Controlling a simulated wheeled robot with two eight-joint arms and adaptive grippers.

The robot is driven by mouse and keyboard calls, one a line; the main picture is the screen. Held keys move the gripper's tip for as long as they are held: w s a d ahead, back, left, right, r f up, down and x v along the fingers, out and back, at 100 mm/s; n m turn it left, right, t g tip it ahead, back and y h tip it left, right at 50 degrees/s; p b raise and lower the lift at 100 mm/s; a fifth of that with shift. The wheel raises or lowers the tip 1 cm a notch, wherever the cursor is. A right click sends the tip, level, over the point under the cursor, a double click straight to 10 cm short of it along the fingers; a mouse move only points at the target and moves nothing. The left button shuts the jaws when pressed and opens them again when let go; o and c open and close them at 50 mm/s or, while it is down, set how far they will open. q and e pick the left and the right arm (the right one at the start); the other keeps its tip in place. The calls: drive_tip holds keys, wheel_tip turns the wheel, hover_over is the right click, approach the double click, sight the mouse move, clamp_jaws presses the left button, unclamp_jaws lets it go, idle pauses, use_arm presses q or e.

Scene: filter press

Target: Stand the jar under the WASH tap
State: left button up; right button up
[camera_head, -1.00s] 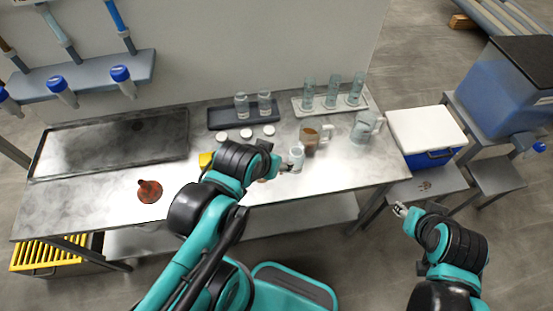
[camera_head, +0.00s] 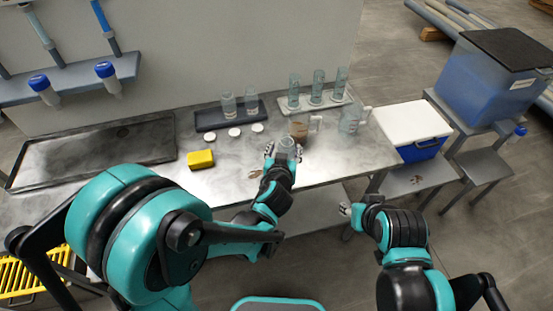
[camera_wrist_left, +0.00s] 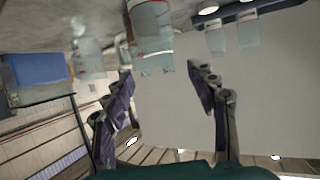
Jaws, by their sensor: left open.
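In the left wrist view the open fingers (camera_wrist_left: 160,75) point at clear vessels, the nearest (camera_wrist_left: 152,28) just beyond the tips. Blue-capped taps (camera_head: 45,88) (camera_head: 108,77) hang on the wall bracket at the left; no WASH label is readable. My right gripper (camera_head: 345,209) is away from the bench, its jaws too small to judge.
White discs (camera_head: 234,132), a dark tray with two vessels (camera_head: 211,121) and a yellow block (camera_head: 201,159) lie to the left. The large dark tray (camera_head: 95,155) under the taps is empty.

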sight(287, 143)
use_arm(q)
drive_tip(key=b+x, duration=0.1)
drive_tip(key=x, duration=0.4)
drive_tip(key=b+x, duration=0.1)
drive_tip(key=x, duration=0.2)
drive_tip(key=shift+s+f+b, duration=0.25)
drive_tip(key=shift+f+b, duration=0.05)
drive_tip(key=shift+f, duration=0.05)
drive_tip(key=shift+s+r, duration=0.1)
drive_tip(key=shift+r, duration=0.05)
drive_tip(key=c, duration=1)
drive_tip(key=shift+c, duration=0.2)
